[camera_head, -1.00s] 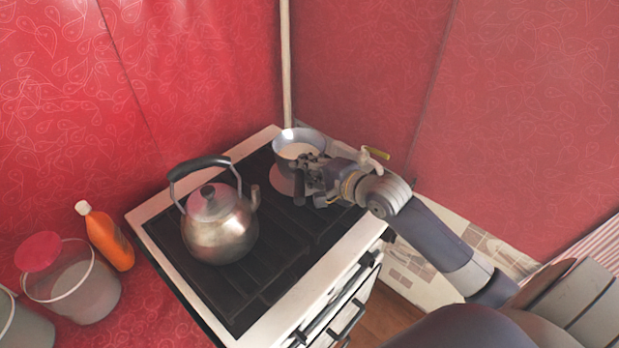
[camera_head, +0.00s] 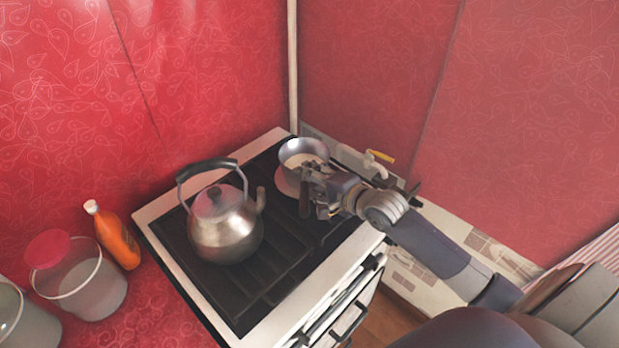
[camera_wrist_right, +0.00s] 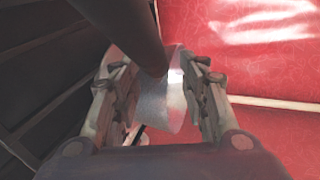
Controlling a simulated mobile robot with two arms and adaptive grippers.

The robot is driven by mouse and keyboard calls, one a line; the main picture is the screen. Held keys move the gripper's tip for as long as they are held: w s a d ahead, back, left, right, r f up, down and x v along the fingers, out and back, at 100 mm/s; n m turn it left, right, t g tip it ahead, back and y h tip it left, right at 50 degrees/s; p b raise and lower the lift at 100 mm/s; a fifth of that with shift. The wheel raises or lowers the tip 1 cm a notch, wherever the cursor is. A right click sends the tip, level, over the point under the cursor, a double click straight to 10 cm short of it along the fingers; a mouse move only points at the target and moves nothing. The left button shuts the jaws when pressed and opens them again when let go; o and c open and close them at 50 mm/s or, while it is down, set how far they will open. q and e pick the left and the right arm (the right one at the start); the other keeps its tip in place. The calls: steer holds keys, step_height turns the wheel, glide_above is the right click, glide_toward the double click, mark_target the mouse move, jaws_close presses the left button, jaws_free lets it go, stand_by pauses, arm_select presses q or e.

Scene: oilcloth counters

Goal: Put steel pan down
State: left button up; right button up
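The steel pan (camera_head: 291,150) is at the back right corner of the stove, over a round grey patch. My gripper hides part of its near side, and I cannot tell whether its base rests on the stove. My right gripper (camera_head: 313,182) is at the pan's near side, by its dark handle. In the right wrist view the fingers (camera_wrist_right: 158,95) are spread apart, with visible gaps beside the dark handle (camera_wrist_right: 135,35) and the pan's silvery wall (camera_wrist_right: 160,110) between and beyond them. My left gripper is not in view.
A steel kettle (camera_head: 225,235) stands on the dark stove top (camera_head: 262,285) left of the pan. An orange bottle (camera_head: 117,240) and a clear bucket (camera_head: 95,290) stand on the red counter at left. A tap (camera_head: 378,162) is right of my gripper. Red walls close the corner behind.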

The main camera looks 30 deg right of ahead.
steer(key=shift+s+d+r, duration=0.1)
steer(key=shift+s+d, duration=0.05)
steer(key=shift+s, duration=0.25)
steer(key=b+v, duration=0.1)
steer(key=v, duration=1)
steer(key=shift+s+r, duration=0.1)
stand_by(0.3)
